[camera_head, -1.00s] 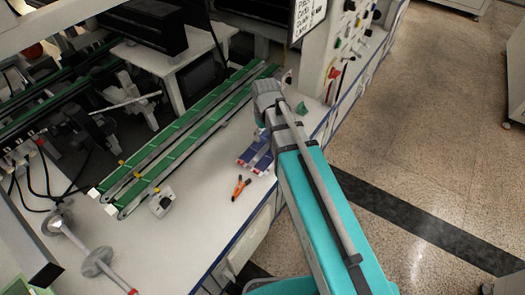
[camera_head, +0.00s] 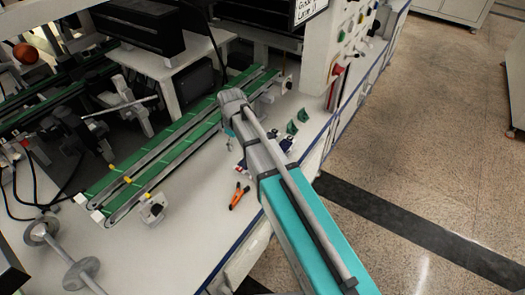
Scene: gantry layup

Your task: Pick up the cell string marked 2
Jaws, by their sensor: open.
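Dark blue cell strings lie on the white worktop, mostly covered by my arm. A blue and red edge of one cell string (camera_head: 241,166) shows left of the arm, and another blue piece (camera_head: 287,144) shows right of it. I cannot read any number on them, so I cannot tell which is marked 2. My gripper (camera_head: 229,133) is at the far end of my arm, over the worktop between the green conveyor and these pieces. It is open and mostly hidden by the wrist. I see nothing held in it.
A green twin-belt conveyor (camera_head: 160,157) runs along the left of the arm. Orange-handled pliers (camera_head: 239,195) lie near the front edge. A panel with buttons (camera_head: 350,50) rises at the back right. The front worktop is largely clear.

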